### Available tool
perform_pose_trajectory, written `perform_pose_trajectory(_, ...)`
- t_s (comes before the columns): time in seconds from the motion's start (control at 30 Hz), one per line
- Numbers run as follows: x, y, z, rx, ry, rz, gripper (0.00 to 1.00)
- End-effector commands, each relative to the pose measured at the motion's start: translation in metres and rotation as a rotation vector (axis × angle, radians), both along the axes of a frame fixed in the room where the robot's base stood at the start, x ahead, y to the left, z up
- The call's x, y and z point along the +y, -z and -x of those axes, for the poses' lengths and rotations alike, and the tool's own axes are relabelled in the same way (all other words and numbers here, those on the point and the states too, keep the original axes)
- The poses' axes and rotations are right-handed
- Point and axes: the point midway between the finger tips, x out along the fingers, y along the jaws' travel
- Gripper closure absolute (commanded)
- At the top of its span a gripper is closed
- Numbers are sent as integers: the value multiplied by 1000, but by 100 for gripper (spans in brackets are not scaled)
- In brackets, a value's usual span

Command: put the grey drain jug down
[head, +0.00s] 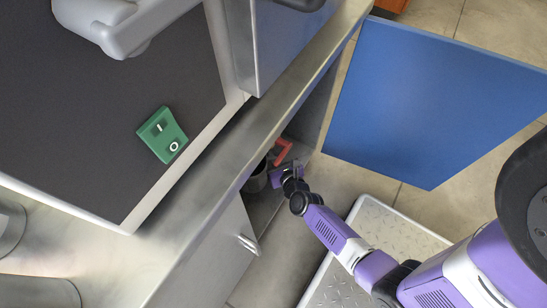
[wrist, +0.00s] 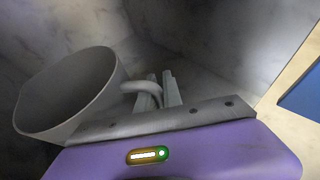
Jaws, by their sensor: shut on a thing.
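The grey drain jug (wrist: 65,98) is at the left of the wrist view, its open mouth towards the camera. My gripper (wrist: 158,90) is shut on the jug's handle (wrist: 140,87), which curves from the jug's right side to the fingers. In the head view my gripper (head: 283,176) reaches into the open cupboard under the counter. The jug (head: 257,180) shows there only in part, just left of the gripper, with the counter edge hiding the rest. I cannot tell whether its base touches the cupboard floor.
A red angled part (head: 284,151) is just beyond my gripper. The blue cupboard door (head: 430,100) stands open at the right. The steel counter (head: 215,190) overhangs the opening. A grey door with a handle (head: 215,250) is nearer. A treadplate step (head: 365,255) lies under my arm.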

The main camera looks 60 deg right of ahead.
Motion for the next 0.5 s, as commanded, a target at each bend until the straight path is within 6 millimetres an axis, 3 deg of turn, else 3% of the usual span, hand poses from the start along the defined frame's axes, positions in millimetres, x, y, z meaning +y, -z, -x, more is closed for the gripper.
perform_pose_trajectory(0.4, 0, 6, 0, -1, 0, 0, 100)
perform_pose_trajectory(0.43, 0, 6, 0, 0, 0, -1, 86)
perform_pose_trajectory(0.5, 0, 5, 0, 0, 0, 0, 72)
